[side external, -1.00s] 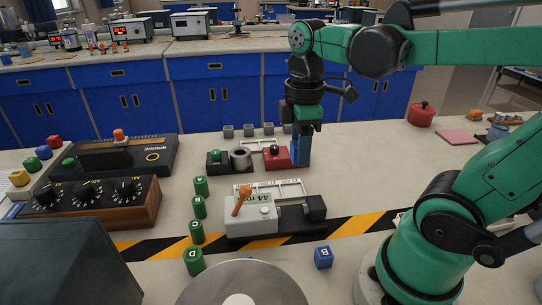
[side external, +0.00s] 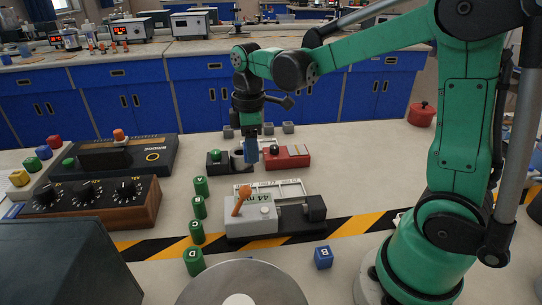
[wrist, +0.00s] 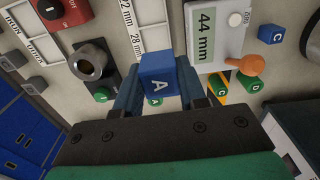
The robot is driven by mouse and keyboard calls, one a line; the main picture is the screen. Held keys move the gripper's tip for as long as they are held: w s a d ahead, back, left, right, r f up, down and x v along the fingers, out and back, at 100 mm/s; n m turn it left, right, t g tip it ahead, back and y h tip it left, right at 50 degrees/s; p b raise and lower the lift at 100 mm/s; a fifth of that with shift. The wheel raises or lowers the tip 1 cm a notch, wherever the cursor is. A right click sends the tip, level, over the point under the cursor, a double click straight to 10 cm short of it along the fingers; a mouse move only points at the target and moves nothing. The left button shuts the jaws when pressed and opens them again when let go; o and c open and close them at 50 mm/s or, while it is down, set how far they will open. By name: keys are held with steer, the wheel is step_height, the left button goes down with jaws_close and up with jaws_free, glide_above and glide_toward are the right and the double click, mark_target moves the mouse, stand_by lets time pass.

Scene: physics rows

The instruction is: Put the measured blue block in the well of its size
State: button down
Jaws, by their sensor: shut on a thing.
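My gripper (side external: 250,145) is shut on a blue block (side external: 251,154); in the wrist view the block (wrist: 157,82) shows a letter A between the fingers. It is held in the air in front of the metal cylinder (side external: 238,168) on a black base, which it partly covers in the side view. The gauge (side external: 262,208) reads 44 mm; it also shows in the wrist view (wrist: 212,35). A white frame marked 22 mm and 28 mm (wrist: 132,28) lies beyond the block in the wrist view. I cannot tell the wells' depth.
A red station with a black knob (side external: 290,158) stands right of the cylinder. Green cylinders (side external: 199,207) stand left of the gauge. Small grey blocks (side external: 288,128) sit at the back. Bench space right of the red station is clear.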

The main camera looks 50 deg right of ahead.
steer(key=f, duration=0.1)
steer(key=w+f, duration=0.1)
steer(key=f, duration=0.2)
steer(key=shift+w+a, duration=0.2)
steer(key=shift+w, duration=0.15)
steer(key=shift+f, duration=3)
steer(key=shift+f, duration=0.25)
steer(key=shift+c, duration=1)
jaws_free()
step_height(320, 180, up, 8)
